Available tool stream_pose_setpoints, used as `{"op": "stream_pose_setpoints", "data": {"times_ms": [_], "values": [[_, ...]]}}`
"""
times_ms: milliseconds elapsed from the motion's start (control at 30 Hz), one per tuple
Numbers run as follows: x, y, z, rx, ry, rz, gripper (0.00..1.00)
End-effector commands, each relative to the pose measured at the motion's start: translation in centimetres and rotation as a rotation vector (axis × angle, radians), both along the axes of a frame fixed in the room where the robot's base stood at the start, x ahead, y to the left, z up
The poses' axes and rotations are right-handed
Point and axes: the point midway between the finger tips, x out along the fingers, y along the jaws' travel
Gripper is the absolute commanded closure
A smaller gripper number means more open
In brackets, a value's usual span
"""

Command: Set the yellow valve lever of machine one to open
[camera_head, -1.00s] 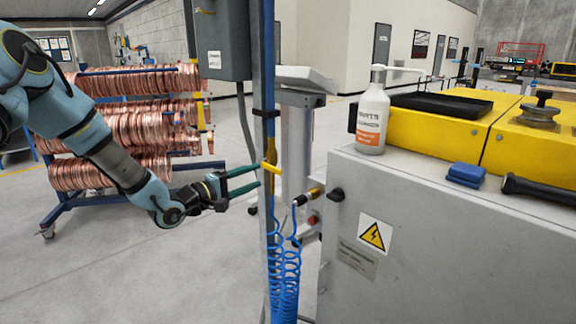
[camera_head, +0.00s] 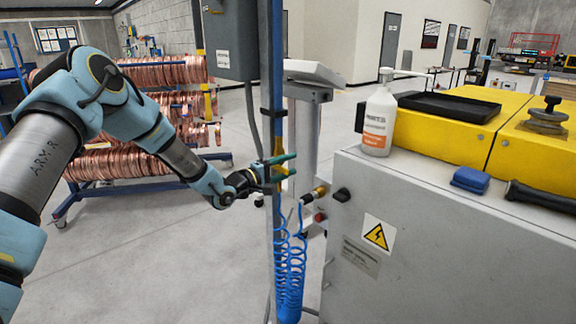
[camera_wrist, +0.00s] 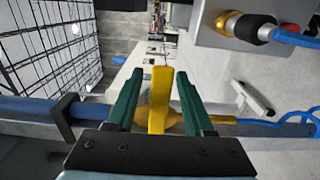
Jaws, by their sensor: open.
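The yellow valve lever (camera_wrist: 159,92) stands between the two green fingers of my gripper (camera_wrist: 158,95) in the wrist view. There is a visible gap on each side of it, so the fingers are open around it. In the head view my gripper (camera_head: 285,167) is at the blue upright pipe, and only a little of the yellow lever (camera_head: 281,171) shows beside the fingers. The lever's yellow valve body is partly hidden by the gripper. I cannot tell the lever's exact angle on the pipe.
Blue coiled air hose (camera_head: 289,270) hangs just below the gripper. A grey box (camera_head: 231,38) is on the post above. A copper coil rack (camera_head: 150,165) stands behind the arm.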

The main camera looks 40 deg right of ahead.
Motion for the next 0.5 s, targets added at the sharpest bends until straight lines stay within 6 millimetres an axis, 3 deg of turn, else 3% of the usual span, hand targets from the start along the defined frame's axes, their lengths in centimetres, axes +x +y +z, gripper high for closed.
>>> {"op": "stream_pose_setpoints", "data": {"times_ms": [67, 500], "values": [[0.0, 0.02, 0.0, 0.0, 0.0, 0.0, 0.47], [-0.01, 0.04, 0.01, 0.0, 0.0, 0.0, 0.97]]}}
